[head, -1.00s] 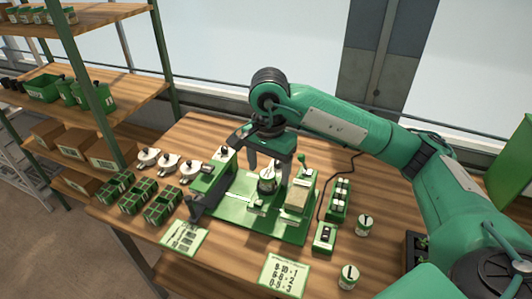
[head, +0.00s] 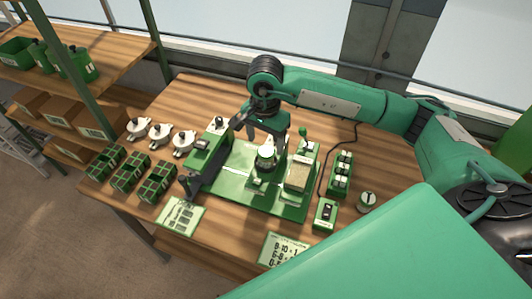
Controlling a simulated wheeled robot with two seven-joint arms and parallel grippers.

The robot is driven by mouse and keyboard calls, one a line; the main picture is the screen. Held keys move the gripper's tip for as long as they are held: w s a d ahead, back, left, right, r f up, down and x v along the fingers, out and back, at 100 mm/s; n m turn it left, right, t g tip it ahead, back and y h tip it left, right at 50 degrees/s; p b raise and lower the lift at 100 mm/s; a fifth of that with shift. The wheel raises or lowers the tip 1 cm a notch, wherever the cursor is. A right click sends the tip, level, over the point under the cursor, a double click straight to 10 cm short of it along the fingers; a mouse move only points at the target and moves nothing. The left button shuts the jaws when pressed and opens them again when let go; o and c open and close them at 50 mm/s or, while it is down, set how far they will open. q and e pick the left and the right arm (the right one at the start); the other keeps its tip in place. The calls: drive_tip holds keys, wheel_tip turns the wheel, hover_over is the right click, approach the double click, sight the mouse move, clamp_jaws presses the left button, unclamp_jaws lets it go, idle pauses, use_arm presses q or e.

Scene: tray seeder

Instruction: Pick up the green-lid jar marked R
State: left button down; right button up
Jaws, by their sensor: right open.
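My right gripper (head: 266,138) hangs over the green seeder on the bench, its two dark fingers apart. A white, dark-topped part (head: 266,160) stands on the seeder just below and between the fingers; I cannot tell whether they touch it. A small pale jar with green on it (head: 367,202) stands on the wood to the right of the seeder, well away from the gripper. Its lid marking is too small to read. A second jar seen earlier nearer the front is hidden behind a large green part of my body. My left gripper is not in view.
The green seeder base (head: 232,187) fills the bench middle. White discs with dark knobs (head: 160,133) and green cell trays (head: 130,173) stand left. A switch box (head: 325,214), a green block with white buttons (head: 342,172) and a cable are right. Printed cards (head: 178,215) lie in front.

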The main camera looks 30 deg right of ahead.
sight(265, 151)
drive_tip(key=shift+f, duration=0.2)
drive_tip(key=shift+f+p, duration=0.2)
drive_tip(key=shift+p, duration=0.2)
wheel_tip(265, 151, down, 4)
drive_tip(key=shift+p, duration=1.2)
drive_tip(key=shift+f, duration=0.3)
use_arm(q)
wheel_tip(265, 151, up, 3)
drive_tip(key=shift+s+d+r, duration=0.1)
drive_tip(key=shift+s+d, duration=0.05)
use_arm(e)
drive_tip(key=shift+w, duration=0.1)
drive_tip(key=c, duration=1.1)
